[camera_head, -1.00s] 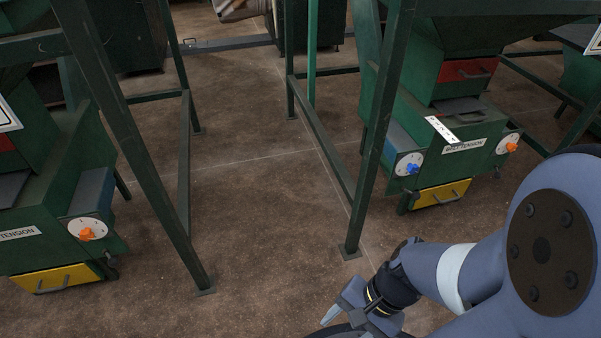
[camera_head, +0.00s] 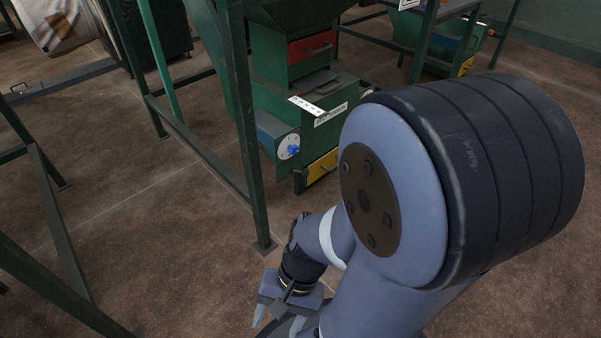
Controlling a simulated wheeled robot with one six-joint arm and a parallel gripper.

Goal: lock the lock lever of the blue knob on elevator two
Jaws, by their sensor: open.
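The blue knob (camera_head: 293,149) sits on a round white dial plate (camera_head: 284,153) on the left side of the green elevator machine (camera_head: 264,106), near the centre of the view. The lock lever is too small to make out. My gripper (camera_head: 277,319) is low in the view, below and in front of the machine, well apart from the knob. Its fingers are spread and nothing shows between them.
A green frame post (camera_head: 250,170) stands just left of the knob, with a low rail (camera_head: 200,148) running back from it. A yellow drawer (camera_head: 322,166) and red panel (camera_head: 312,46) are on the machine. Another frame (camera_head: 50,210) stands at left. Brown floor between them is clear.

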